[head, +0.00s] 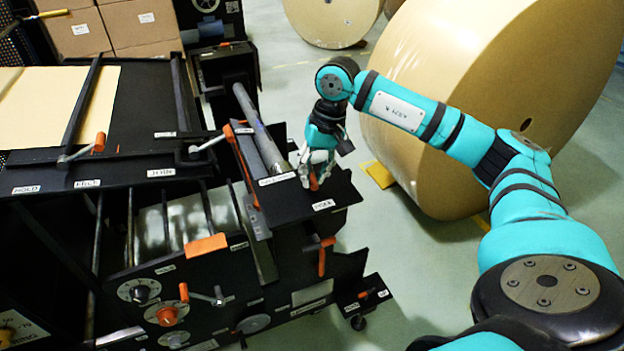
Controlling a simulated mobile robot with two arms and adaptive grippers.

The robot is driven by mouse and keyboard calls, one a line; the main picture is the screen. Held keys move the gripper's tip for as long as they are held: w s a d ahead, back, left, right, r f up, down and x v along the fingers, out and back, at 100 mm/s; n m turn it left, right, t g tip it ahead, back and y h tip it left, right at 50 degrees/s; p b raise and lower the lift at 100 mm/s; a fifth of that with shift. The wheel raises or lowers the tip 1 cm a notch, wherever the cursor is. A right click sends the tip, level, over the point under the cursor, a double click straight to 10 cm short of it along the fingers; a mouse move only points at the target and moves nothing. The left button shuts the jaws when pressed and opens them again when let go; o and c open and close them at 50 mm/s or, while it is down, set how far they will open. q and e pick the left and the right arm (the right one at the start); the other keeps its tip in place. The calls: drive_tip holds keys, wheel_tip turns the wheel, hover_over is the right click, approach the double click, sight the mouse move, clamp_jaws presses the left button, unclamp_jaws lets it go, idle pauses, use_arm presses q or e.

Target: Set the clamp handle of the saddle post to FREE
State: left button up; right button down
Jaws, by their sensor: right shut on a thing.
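My right gripper (316,168) reaches down from the right to the black plate at the right end of the machine. It is shut on a small orange handle (314,183), which looks like the clamp handle of the saddle post; the fingers hide part of it. White labels lie near it on the plate: one (323,205) in front and one (277,179) to the left. Their words are too small to read surely, so I cannot tell which setting the handle is at. My left gripper is not in view.
A grey bar (258,130) slopes beside the plate. Other orange-tipped levers (98,143) and dials (167,316) are on the machine. A large kraft roll (470,70) stands close behind my right arm. Green floor (405,265) is clear right of the machine.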

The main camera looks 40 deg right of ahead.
drive_tip(key=shift+d+n+b, duration=0.2)
drive_tip(key=shift+n+b, duration=0.35)
drive_tip(key=shift+n, duration=0.65)
drive_tip(key=shift+r, duration=0.15)
drive_tip(key=c, duration=1.2)
unclamp_jaws()
drive_tip(key=shift+g, duration=0.3)
drive_tip(key=r, duration=0.4)
drive_tip(key=d+r, duration=0.1)
drive_tip(key=r, duration=0.2)
drive_tip(key=d+r, duration=0.1)
drive_tip(key=r, duration=0.3)
drive_tip(key=shift+s+d+r, duration=0.2)
drive_tip(key=shift+s+r, duration=0.1)
drive_tip(key=shift+r, duration=0.05)
drive_tip(key=shift+f, duration=0.1)
